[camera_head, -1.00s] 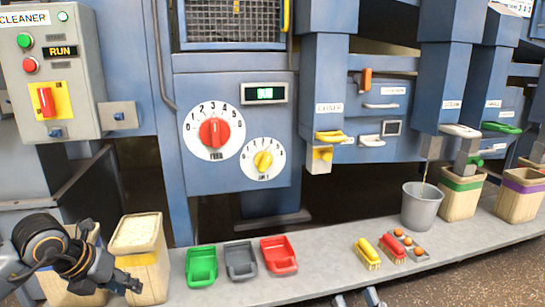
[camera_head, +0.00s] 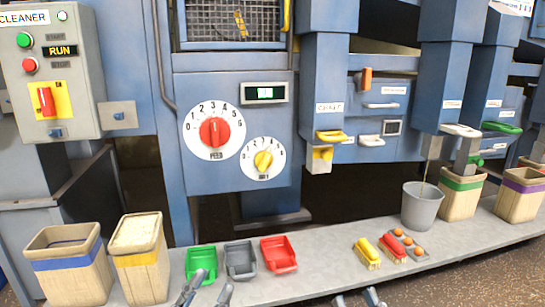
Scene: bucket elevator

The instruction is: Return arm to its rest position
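My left gripper (camera_head: 208,286) shows only its fingertips at the bottom edge, in front of the green scoop (camera_head: 201,258) and the grey scoop (camera_head: 240,260). Its two fingers stand apart with nothing between them. One fingertip overlaps the lower part of the green scoop in the picture; I cannot tell whether they touch. My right gripper (camera_head: 357,297) also shows only its fingertips at the bottom edge, apart and empty, below the yellow-handled brush (camera_head: 367,252). Both arms are otherwise out of view.
A red scoop (camera_head: 279,253), a red-handled brush (camera_head: 391,248) and a grey bucket (camera_head: 421,206) stand on the grey ledge (camera_head: 320,265). A blue-banded bin (camera_head: 70,264) and a filled yellow-banded bin (camera_head: 139,256) stand at left. The machine with dials (camera_head: 214,131) rises behind.

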